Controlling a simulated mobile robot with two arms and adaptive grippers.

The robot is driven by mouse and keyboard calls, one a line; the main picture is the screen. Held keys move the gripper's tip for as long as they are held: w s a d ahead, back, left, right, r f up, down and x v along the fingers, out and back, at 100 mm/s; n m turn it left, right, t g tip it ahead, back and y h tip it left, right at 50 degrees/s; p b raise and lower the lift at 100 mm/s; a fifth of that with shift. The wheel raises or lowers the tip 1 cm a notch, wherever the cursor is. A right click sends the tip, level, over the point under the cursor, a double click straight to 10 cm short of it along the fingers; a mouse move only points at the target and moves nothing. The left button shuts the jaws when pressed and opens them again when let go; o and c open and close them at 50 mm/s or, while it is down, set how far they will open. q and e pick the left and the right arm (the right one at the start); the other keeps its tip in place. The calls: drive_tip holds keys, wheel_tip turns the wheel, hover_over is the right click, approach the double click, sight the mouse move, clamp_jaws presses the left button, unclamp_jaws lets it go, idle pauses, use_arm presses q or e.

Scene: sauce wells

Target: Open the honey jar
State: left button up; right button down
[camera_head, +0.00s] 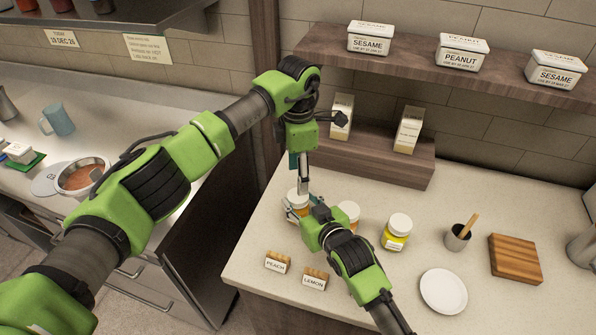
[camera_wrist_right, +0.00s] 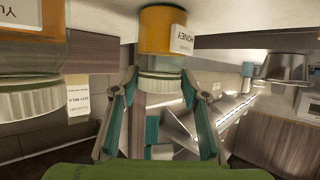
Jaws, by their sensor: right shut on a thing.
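The honey jar (camera_head: 301,212) stands on the counter, with an orange body and a white lid (camera_head: 297,196) on it. In the right wrist view the honey jar (camera_wrist_right: 168,29) appears upside down, its label readable. My right gripper (camera_head: 304,208) reaches in from the front right and is shut on the jar; its fingers flank the lid area in the wrist view (camera_wrist_right: 160,84). Exactly where the fingers touch is unclear. My left gripper (camera_head: 301,186) points down just above the lid, its fingers close together. Whether it touches the lid or is open is not clear.
Another orange jar (camera_head: 349,212) is just right, partly behind my right gripper, and a yellow jar (camera_head: 397,232) is further right. Peach (camera_head: 276,262) and lemon (camera_head: 314,279) signs stand in front. A plate (camera_head: 443,291), cup (camera_head: 457,238) and wooden board (camera_head: 515,259) occupy the right side.

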sight(298, 207)
use_arm(q)
drive_tip(key=shift+r+m, duration=0.4)
drive_tip(key=shift+m, duration=0.5)
drive_tip(key=shift+f, duration=0.15)
wheel_tip(298, 207, down, 8)
drive_tip(key=shift+r, duration=0.25)
drive_tip(key=c, duration=1.1)
drive_tip(key=shift+c, duration=0.2)
drive_tip(key=n, duration=0.6)
drive_tip(key=shift+s+n, duration=0.1)
drive_tip(key=shift+n, duration=0.2)
drive_tip(key=shift+c, duration=0.2)
